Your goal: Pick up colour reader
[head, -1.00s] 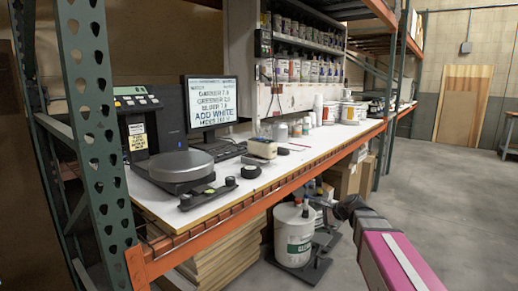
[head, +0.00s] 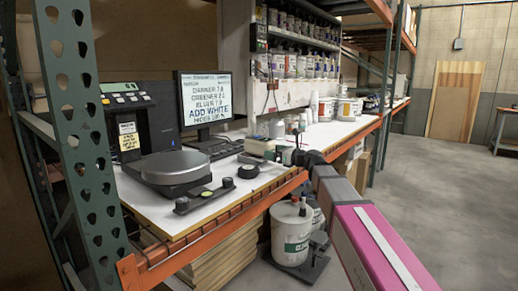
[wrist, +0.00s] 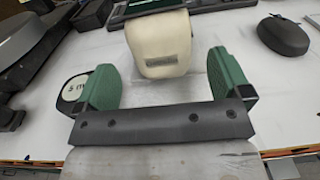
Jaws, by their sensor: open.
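The colour reader appears to be the cream device with a dark label (head: 258,146) on the white worktop. It also shows in the wrist view (wrist: 158,42), upper middle, its near end lying between the fingertips in the picture. My gripper (wrist: 160,70) is open and empty, with one green finger pad to each side of the device. I see no contact, and I cannot tell how far the device is in depth. In the head view my gripper (head: 285,156) is at the worktop's front edge, close to the device's right side.
A dark round puck (head: 248,171) and a dark bar (head: 207,199) lie left of the device. A rounded dark object (wrist: 283,35) lies to its right. An orange beam (head: 215,227) edges the worktop.

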